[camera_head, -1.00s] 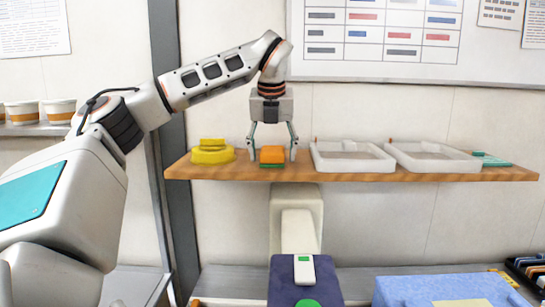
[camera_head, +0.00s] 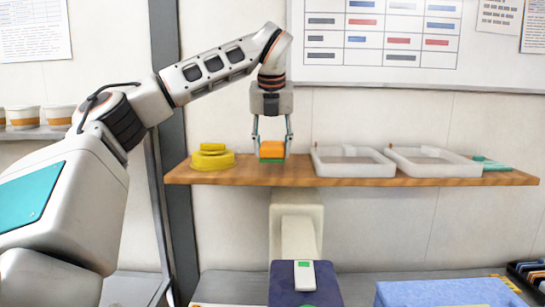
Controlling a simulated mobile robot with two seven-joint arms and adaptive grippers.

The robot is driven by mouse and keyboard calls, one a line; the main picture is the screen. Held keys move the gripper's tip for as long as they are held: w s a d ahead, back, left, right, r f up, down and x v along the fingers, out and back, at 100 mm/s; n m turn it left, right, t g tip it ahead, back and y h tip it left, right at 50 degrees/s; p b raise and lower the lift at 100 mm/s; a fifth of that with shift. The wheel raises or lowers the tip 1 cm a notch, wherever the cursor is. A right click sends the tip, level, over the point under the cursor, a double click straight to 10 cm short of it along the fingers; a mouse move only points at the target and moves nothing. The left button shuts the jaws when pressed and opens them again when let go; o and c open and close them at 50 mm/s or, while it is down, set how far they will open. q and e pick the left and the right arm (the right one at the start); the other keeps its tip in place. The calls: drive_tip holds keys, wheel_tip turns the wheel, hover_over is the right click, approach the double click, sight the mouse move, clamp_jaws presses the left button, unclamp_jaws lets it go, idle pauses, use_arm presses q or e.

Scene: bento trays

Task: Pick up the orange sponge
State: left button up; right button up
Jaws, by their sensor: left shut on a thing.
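The orange sponge (camera_head: 271,149) with a green lower layer is between the fingers of my left gripper (camera_head: 271,152). The gripper points straight down and is shut on the sponge from its left and right sides. The sponge is over the wooden shelf (camera_head: 300,173), between the yellow stack and the trays; any gap under it is too small to tell. My right gripper is not in view.
A yellow stacked thing (camera_head: 213,159) stands on the shelf left of the sponge. Two white trays (camera_head: 352,170) (camera_head: 435,170) and a teal item (camera_head: 490,163) are to the right. A whiteboard (camera_head: 400,75) hangs on the wall behind.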

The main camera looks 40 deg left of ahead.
sight(273, 144)
use_arm(q)
wheel_tip(273, 144, up, 18)
idle(0.5)
drive_tip(key=shift+o, duration=0.2)
drive_tip(key=shift+f, duration=0.1)
drive_tip(key=shift+c, duration=0.6)
